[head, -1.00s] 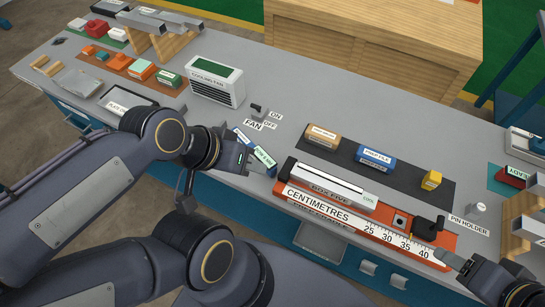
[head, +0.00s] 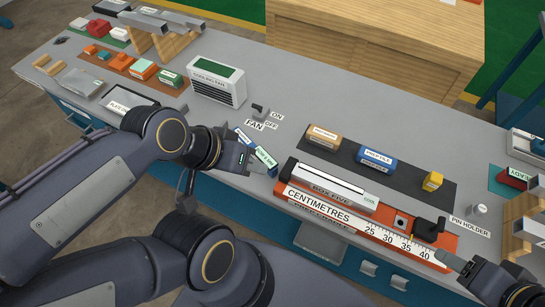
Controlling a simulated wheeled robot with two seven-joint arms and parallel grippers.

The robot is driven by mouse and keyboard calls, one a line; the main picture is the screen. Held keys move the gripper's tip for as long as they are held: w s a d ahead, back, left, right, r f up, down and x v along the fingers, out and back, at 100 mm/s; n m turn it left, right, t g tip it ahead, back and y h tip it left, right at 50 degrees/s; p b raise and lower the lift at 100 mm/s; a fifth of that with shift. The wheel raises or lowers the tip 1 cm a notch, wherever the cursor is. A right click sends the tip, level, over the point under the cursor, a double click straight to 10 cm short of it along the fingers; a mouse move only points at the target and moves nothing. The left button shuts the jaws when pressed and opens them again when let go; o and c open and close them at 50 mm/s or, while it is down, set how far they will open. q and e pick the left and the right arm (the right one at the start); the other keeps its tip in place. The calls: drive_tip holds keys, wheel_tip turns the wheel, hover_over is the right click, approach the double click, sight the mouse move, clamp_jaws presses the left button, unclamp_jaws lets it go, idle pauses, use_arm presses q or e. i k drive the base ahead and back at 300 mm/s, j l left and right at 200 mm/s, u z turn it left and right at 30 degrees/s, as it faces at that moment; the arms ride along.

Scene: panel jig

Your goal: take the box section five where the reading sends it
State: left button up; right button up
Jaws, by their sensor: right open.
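The box section five (head: 330,182), a long pale metal bar, lies in the orange jig (head: 285,190) on the bench. A white "CENTIMETRES" scale (head: 365,222) runs along the jig's near side, with 25 to 40 readable. A black stop block (head: 429,229) sits near the jig's right end, with a gap between it and the bar. My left gripper (head: 262,167) is left of the jig, beside blue and green labelled pieces; its jaw opening cannot be made out. My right gripper (head: 449,260) is open and empty at the jig's lower right end.
A dark mat holds a tan block (head: 323,136), a blue block (head: 376,160) and a yellow block (head: 433,181). A pin holder (head: 479,210) stands right of the jig. A fan (head: 217,82) and its switch (head: 260,112) are further left. Wooden supports hold bars at the far left.

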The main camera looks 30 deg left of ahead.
sight(346, 193)
drive_tip(key=j+z, duration=0.2)
drive_tip(key=j, duration=0.3)
drive_tip(key=k+j+z, duration=0.2)
drive_tip(key=j, duration=0.3)
drive_tip(key=j+z, duration=0.2)
drive_tip(key=j, duration=0.35)
